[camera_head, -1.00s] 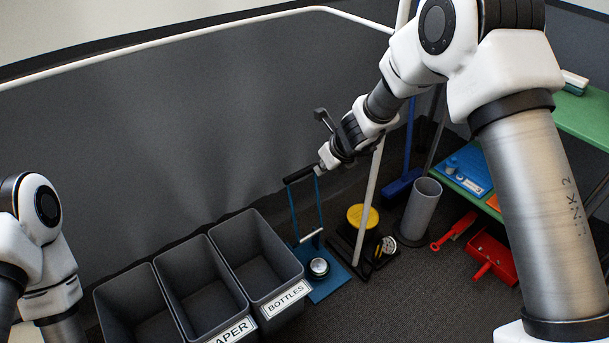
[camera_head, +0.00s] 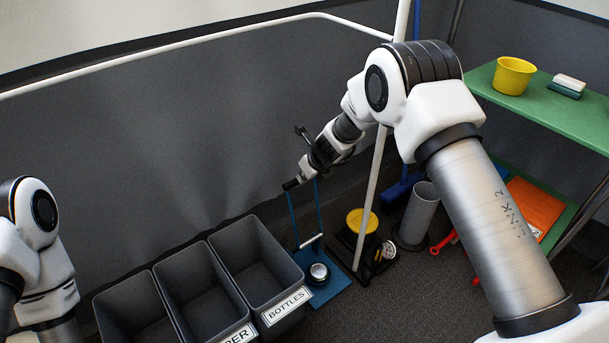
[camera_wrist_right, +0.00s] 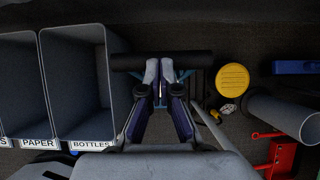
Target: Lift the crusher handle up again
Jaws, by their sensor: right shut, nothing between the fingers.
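The can crusher has a blue base (camera_head: 325,291) on the floor, two upright blue bars and a black handle (camera_head: 290,185) across their top. The handle is raised well above the base and is partly hidden by my right gripper in the head view. In the right wrist view the handle (camera_wrist_right: 130,62) lies crosswise just past the fingertips. My right gripper (camera_head: 302,175) is at the handle with its fingers (camera_wrist_right: 160,80) shut and nothing between them. I cannot tell whether they touch the handle. My left gripper is out of view; only part of the left arm shows.
Grey bins (camera_head: 212,240) stand left of the crusher. A pale pole (camera_head: 371,190), a yellow round thing (camera_head: 361,221) and a grey tube (camera_head: 418,215) stand to its right. A green shelf (camera_head: 545,100) is at the right. The dark wall is close behind.

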